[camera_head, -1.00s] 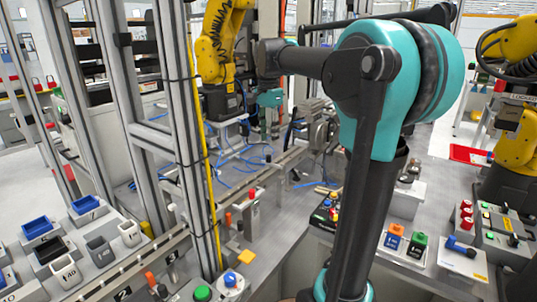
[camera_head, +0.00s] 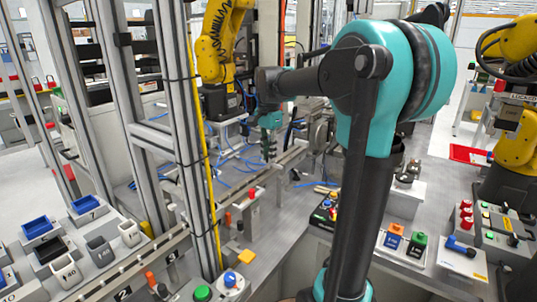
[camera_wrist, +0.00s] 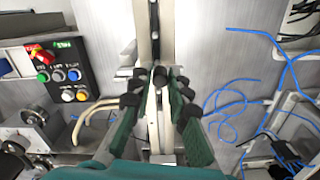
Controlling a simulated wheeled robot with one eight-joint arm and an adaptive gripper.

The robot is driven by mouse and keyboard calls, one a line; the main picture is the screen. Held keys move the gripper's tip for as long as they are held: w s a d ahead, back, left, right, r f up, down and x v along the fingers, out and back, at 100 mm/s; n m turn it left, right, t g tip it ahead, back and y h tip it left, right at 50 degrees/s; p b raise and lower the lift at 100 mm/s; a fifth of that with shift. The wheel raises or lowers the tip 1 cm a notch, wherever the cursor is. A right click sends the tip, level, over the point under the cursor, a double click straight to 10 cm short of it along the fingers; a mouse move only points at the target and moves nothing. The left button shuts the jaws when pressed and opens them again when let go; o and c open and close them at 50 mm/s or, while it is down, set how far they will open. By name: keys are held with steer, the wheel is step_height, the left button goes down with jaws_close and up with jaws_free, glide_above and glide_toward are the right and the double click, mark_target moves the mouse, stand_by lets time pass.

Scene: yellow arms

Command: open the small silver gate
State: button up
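My gripper (camera_wrist: 160,92) points down over a narrow rail (camera_wrist: 153,130) in the wrist view. Its two teal-padded fingers stand apart, one on each side of the rail. A dark round knob-like end (camera_wrist: 160,76) shows between the fingertips; I cannot tell what it belongs to or whether the fingers touch it. I cannot clearly make out the small silver gate among the grey metal parts around the rail. In the head view my gripper (camera_head: 269,143) hangs just above the long rail (camera_head: 283,163) behind the uprights.
A black button panel (camera_wrist: 58,70) lies left of the rail in the wrist view. Loose blue tubes (camera_wrist: 235,100) lie to its right. In the head view metal uprights (camera_head: 198,150) stand left of my arm, and a yellow robot arm (camera_head: 212,55) stands close behind my gripper.

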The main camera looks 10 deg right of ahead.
jaws_close()
steer(key=shift+r, duration=0.1)
steer(key=t+y, duration=0.1)
steer(key=s+d+r+t+y, duration=0.1)
steer(key=shift+d+r+t+y, duration=0.1)
steer(key=shift+t+y, duration=0.2)
steer(key=s+d+t+y, duration=0.1)
steer(key=r+t+y, duration=0.1)
steer(key=t+y, duration=0.1)
steer(key=shift+s+d, duration=0.35)
steer(key=shift+s+d+f+t+y, duration=0.15)
steer(key=shift+s+d+t+y, duration=0.35)
steer(key=shift+t+y, duration=0.55)
steer(key=shift+s+d+f+t+y, duration=0.1)
steer(key=shift+s+d+t+y, duration=0.4)
steer(key=shift+t+y, duration=0.5)
steer(key=shift+s+d+f+t+y, duration=0.15)
steer(key=shift+s+d+t+y, duration=0.35)
steer(key=shift+t+y, duration=0.55)
